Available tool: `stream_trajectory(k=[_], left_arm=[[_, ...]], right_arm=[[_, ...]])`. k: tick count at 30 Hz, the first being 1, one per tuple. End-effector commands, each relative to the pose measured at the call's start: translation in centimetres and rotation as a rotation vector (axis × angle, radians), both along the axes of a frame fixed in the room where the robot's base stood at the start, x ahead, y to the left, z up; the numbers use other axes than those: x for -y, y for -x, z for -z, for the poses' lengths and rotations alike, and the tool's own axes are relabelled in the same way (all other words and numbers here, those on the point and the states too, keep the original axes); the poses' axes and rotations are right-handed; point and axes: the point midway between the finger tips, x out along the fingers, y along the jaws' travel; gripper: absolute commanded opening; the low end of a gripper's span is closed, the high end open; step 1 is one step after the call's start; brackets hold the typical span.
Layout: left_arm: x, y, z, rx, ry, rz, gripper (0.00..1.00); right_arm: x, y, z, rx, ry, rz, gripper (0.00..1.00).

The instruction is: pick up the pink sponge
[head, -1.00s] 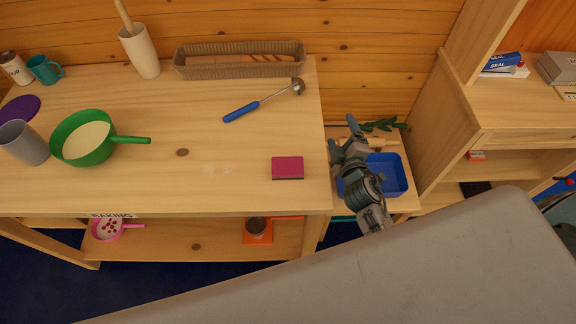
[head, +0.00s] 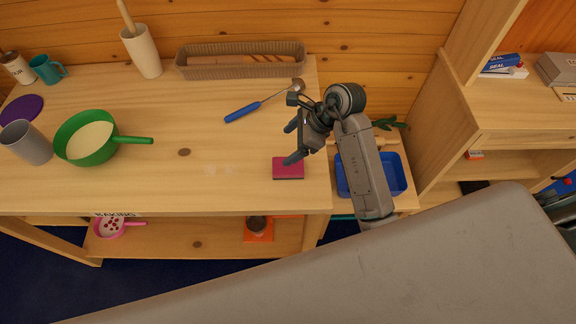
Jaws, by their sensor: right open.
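The pink sponge (head: 288,171) lies flat on the wooden table near its right front corner, with a dark lower layer along its front edge. My right gripper (head: 290,143) is over the table's right edge area, above the sponge, with its fingers pointing left. Its fingers are spread and empty, and the nearer fingertip overlaps the sponge's back edge in the picture. I cannot tell whether that finger touches it. My left gripper is not in the head view.
A blue-handled ladle (head: 262,101) lies behind the sponge. A green pan (head: 90,137) and a grey cup (head: 26,142) stand at the left. A wicker basket (head: 240,68) is at the back. A blue bin (head: 395,178) sits right of the table. The table's middle is mostly clear.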

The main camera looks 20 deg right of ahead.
Motion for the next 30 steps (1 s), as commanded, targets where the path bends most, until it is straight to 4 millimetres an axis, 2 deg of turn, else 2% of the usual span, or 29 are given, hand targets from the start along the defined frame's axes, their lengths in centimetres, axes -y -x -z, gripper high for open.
stream_trajectory(k=[3,8,21,25,28,29,30], left_arm=[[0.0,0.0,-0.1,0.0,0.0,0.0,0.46],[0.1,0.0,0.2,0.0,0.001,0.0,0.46],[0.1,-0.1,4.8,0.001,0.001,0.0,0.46],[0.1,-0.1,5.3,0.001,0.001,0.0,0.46],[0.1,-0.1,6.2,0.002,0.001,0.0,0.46],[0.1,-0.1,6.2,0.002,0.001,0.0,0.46],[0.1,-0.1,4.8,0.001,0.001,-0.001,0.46]], right_arm=[[1.9,0.6,0.0,-0.056,0.126,-0.031,0.8],[2.8,1.0,0.4,-0.091,0.184,-0.042,0.8],[1.0,0.6,5.3,-0.092,0.182,-0.042,0.8],[0.8,0.5,5.9,-0.092,0.183,-0.042,0.8],[0.6,0.5,7.3,-0.093,0.184,-0.042,0.8],[0.6,0.5,7.6,-0.094,0.183,-0.042,0.8],[0.5,0.6,7.5,-0.098,0.183,-0.042,0.8]])
